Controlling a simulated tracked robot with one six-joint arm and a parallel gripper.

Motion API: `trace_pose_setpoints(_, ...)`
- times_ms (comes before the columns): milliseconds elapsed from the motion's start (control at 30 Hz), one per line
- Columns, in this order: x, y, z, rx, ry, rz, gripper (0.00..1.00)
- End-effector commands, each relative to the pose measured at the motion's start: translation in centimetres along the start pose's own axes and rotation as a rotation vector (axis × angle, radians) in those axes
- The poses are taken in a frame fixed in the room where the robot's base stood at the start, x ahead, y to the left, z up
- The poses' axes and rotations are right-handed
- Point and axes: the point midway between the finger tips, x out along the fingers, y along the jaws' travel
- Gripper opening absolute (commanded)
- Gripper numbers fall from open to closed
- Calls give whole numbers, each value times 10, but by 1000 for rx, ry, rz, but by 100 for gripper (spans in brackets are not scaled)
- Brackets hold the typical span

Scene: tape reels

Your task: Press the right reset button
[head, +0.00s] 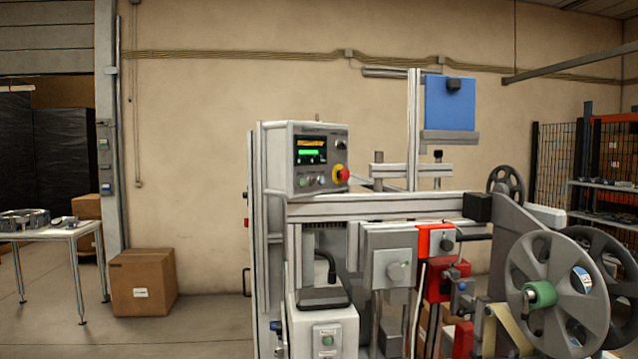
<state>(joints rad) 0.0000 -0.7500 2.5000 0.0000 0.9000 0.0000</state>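A grey control box (280,160) with a small lit screen (311,150) stands on the machine near the middle. Below its screen is a row of small round buttons (311,182), too small to read. A red mushroom knob (342,174) on a yellow base sits right of them. Lower down, a white box (305,325) carries a plate with a green button (327,341). I cannot tell from labels which button is the right reset button. My gripper is not in view.
Large grey reels (565,265) and a green hub (540,294) stand at the right of the machine. A cardboard box (143,283) lies on the floor at left, beside a white table (50,232). The floor between box and machine is clear.

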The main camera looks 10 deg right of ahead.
Motion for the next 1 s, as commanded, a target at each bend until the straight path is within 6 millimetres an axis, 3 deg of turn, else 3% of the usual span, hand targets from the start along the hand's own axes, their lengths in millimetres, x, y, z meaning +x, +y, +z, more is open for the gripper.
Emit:
trace_pose_setpoints(333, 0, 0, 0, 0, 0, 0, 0)
trace_pose_setpoints(1000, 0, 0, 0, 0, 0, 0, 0)
